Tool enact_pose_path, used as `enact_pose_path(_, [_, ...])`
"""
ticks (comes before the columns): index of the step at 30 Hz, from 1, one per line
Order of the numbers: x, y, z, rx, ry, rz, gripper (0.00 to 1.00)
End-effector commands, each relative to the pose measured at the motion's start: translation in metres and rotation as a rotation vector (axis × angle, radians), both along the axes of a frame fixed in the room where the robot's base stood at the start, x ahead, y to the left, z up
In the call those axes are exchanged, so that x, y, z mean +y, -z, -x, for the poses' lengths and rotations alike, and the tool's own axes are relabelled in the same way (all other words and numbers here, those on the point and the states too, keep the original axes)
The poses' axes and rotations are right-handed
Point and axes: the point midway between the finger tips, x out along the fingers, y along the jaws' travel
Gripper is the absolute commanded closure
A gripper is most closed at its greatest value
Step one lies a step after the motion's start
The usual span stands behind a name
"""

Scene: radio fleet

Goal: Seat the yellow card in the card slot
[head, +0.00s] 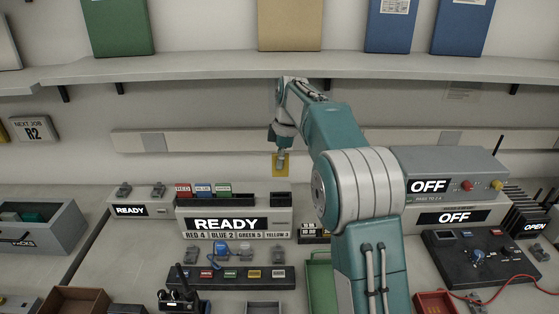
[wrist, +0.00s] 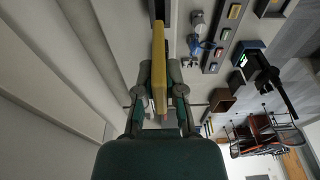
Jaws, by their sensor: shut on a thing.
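The yellow card (head: 286,170) is held upright in my gripper (head: 280,157), in the air above the back right of the READY unit (head: 188,222). In the wrist view the card (wrist: 159,75) stands edge-on between the two fingers of my gripper (wrist: 159,92), shut on it. The READY unit carries red (head: 183,189), blue (head: 203,189) and green (head: 223,188) cards in its top rack. A dark stretch of the rack lies right of the green card; I cannot tell the exact slot opening. The card is apart from the unit.
A raised block (head: 283,200) stands at the unit's right end. An OFF console (head: 455,165) is at the right. A shelf with binders (head: 290,66) runs above.

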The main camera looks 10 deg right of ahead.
Motion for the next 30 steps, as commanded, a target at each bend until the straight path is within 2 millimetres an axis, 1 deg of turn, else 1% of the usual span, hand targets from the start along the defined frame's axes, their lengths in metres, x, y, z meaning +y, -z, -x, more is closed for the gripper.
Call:
enact_pose_path(1, [-0.002,-0.001,0.000,0.000,0.001,-0.001,1.00])
enact_pose_path(5, [-0.001,0.009,0.000,0.002,0.000,-0.001,1.00])
enact_pose_path(15, [-0.001,0.038,0.000,0.002,0.000,-0.001,1.00])
enact_pose_path(21, [-0.001,0.052,0.000,0.001,0.001,-0.001,1.00])
enact_pose_path(30, [-0.001,0.058,0.000,0.000,0.000,-0.001,1.00])
